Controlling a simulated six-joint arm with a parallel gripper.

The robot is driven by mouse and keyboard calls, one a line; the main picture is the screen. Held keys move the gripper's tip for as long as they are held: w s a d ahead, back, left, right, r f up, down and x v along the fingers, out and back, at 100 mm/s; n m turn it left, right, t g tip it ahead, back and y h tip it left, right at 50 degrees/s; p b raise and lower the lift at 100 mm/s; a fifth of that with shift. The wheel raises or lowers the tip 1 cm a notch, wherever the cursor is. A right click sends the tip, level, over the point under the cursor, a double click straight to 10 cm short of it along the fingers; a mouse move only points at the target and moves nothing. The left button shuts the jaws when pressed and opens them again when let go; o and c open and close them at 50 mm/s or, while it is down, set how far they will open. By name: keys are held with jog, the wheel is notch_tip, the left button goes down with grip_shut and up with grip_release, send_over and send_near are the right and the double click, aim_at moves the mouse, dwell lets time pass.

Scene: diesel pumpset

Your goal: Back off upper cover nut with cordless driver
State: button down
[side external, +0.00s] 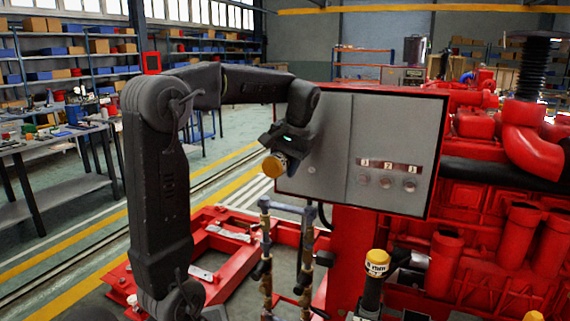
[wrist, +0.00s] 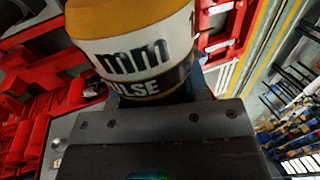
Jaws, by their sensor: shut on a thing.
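My gripper (side external: 284,150) is in front of the left part of the grey panel, at the end of my raised arm. It is shut on a driver with a yellow end (side external: 273,166), dark below. In the wrist view the driver (wrist: 140,50) fills the top middle, with "mm" on a pale band and "PULSE" on a dark band. Its working tip is hidden. The grey panel (side external: 330,130) has a red frame. A small round fitting (side external: 311,170) shows on its left half; I cannot tell whether it is the upper cover nut. No contact with the driver is visible.
A similar yellow-topped tool (side external: 376,263) stands upright below the panel, and another yellow top (side external: 533,316) shows at the bottom edge. Brass-coloured pipes (side external: 306,255) rise below my gripper. The red engine (side external: 480,220) fills the right.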

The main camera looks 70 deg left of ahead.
jog(key=shift+s+d, duration=1.5)
